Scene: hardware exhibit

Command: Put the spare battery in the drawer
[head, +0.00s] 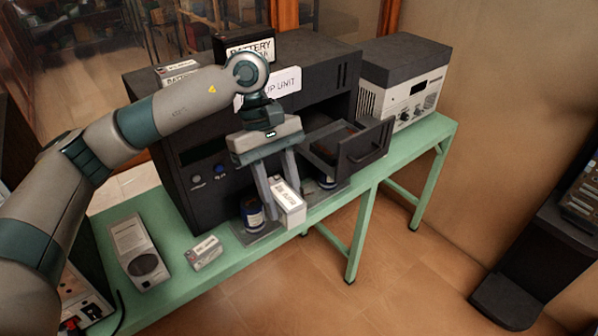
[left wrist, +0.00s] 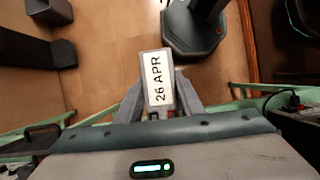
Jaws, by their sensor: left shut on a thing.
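My left gripper (head: 277,202) is shut on a white box-shaped block with printed labels (head: 289,209). The left wrist view shows this white block (left wrist: 157,80) between the fingers, with "26 APR" on the face toward the camera. I cannot tell from its small print in the head view whether it is the spare battery. The dark drawer (head: 366,150) stands open at the right part of the black unit's front, its handle facing out. The held block is left of the drawer and lower in the picture. My right gripper is not in view.
The black unit (head: 167,116) stands on a green bench (head: 177,215). A similar white block (head: 204,253) and a grey device (head: 138,252) lie on the bench. Blue cans (head: 252,214) stand by the unit's front. A white-fronted instrument (head: 410,92) stands right of the drawer.

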